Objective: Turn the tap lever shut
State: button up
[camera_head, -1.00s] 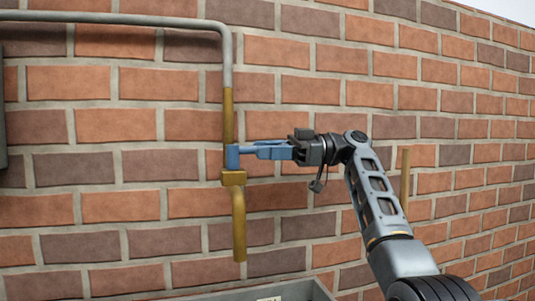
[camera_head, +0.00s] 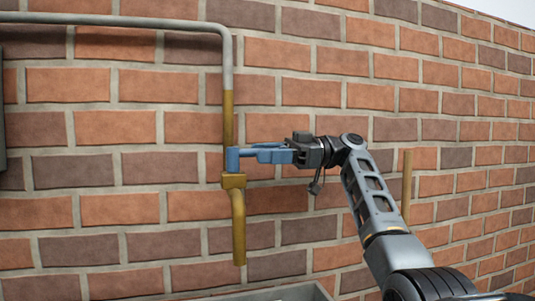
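The tap is a brass body (camera_head: 233,181) on a vertical brass pipe, with a brass spout (camera_head: 239,225) pointing down, left of centre in the head view. Its blue lever (camera_head: 232,160) has a hub just above the brass body and an arm that reaches right, roughly level. My gripper (camera_head: 272,153) comes from the right and is at the lever's right end. The blue fingers and the blue lever run together in the picture, so I cannot tell whether the fingers are closed on the lever or only touch it.
A grey pipe (camera_head: 120,21) runs along the brick wall (camera_head: 330,90) and bends down into the tap. A grey trough (camera_head: 290,293) stands below the spout. A wooden stick (camera_head: 406,185) stands upright behind my arm. A grey box edge (camera_head: 2,125) is at the far left.

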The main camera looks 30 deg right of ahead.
jog(key=s+d, duration=0.1)
jog(key=d, duration=0.6)
jog(key=shift+s+d, duration=0.2)
jog(key=shift+d, duration=0.15)
